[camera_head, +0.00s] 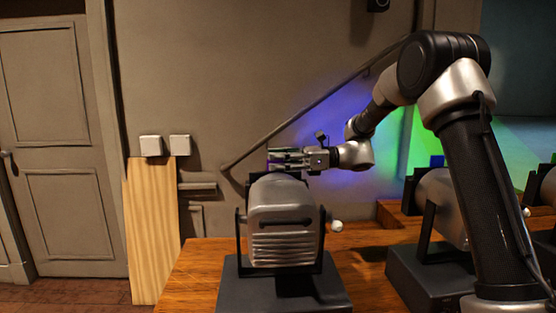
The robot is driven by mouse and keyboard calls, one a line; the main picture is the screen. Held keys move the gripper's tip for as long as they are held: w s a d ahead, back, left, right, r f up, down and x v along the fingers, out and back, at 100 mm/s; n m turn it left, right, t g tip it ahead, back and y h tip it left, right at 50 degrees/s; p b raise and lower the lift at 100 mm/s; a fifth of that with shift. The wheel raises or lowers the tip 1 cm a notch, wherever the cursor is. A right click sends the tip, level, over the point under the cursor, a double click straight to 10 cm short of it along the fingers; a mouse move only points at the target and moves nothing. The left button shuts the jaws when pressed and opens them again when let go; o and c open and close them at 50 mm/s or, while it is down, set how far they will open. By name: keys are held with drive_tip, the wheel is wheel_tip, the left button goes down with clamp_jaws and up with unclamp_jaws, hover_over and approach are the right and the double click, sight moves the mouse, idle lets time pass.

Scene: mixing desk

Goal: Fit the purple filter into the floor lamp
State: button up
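A silver lamp (281,212) with a ribbed back stands in a dark yoke on a black base (280,291), nearest the middle of the picture. Its back faces me and its front is hidden. My gripper (272,158) is just above and behind the lamp's top edge, its fingers pointing left. I cannot tell whether the fingers are open or hold something. No purple filter shows clearly. A violet-blue glow (310,118) lies on the wall behind my gripper. A small blue-violet patch (437,160) shows at the top of a second silver lamp (442,203) to the right.
The lamps stand on a wooden surface (200,275). Part of another lamp (549,186) shows at the right edge. A pale wooden board (151,230) with two white blocks (151,146) stands at the left. A sloping rail (300,115) runs along the wall.

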drive_tip(key=shift+d, duration=0.1)
drive_tip(key=d, duration=1.2)
drive_tip(key=shift+r, duration=0.1)
